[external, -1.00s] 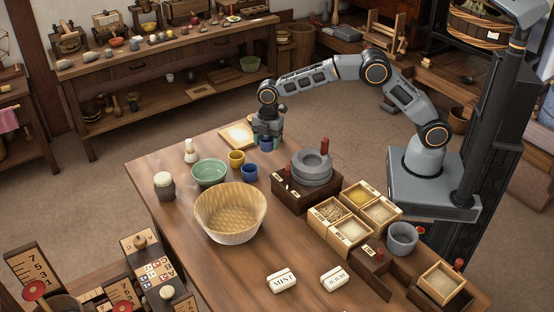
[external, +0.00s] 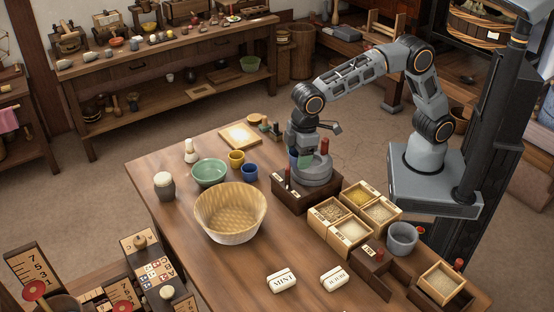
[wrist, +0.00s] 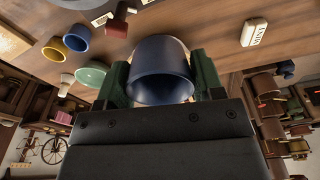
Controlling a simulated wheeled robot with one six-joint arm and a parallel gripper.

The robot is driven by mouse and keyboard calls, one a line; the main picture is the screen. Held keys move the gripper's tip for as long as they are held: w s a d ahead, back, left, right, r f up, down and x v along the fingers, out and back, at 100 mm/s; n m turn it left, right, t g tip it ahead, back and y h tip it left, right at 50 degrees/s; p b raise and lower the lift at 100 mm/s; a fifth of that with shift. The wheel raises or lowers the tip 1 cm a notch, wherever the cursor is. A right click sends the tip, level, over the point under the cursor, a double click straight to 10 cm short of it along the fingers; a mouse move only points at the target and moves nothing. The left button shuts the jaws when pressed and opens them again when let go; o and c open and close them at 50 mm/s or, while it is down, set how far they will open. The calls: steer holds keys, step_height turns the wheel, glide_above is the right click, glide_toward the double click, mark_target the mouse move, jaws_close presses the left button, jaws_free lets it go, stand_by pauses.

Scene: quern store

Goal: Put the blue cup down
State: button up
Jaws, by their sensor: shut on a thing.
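My gripper (external: 302,157) is shut on a dark blue cup, which fills the middle of the wrist view (wrist: 160,72) between the two green fingers. In the external view my gripper is at the grey stone quern (external: 316,171), overlapping its left side. The held cup is mostly hidden there, and I cannot tell its exact height. A second blue cup (external: 249,171) stands on the table beside a yellow cup (external: 237,158); it also shows in the wrist view (wrist: 77,38).
A green bowl (external: 209,173), a wicker basket (external: 230,212) and a lidded jar (external: 164,186) stand on the left of the table (external: 165,226). Grain boxes (external: 351,232) and a grey mug (external: 402,239) are at the right.

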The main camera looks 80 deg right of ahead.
steer(key=m, duration=0.2)
steer(key=shift+f+m, duration=0.15)
steer(key=shift+m, duration=0.15)
steer(key=shift+w+a+f, duration=0.1)
steer(key=shift+w, duration=0.2)
steer(key=shift+w+a+f+p, duration=0.7)
steer(key=shift+w+a+f, duration=0.4)
steer(key=shift+w+f, duration=0.95)
steer(key=shift+w+a+f+p, duration=0.65)
steer(key=shift+w+a+f, duration=0.4)
steer(key=shift+w+f, duration=1)
steer(key=shift+w+a+f+p, duration=0.7)
steer(key=shift+w+a+f, duration=0.4)
steer(key=shift+w+f, duration=0.95)
steer(key=shift+s+f, duration=0.2)
steer(key=shift+s, duration=0.1)
steer(key=shift+f, duration=0.1)
steer(key=shift+f+b, duration=0.45)
steer(key=shift+f, duration=0.1)
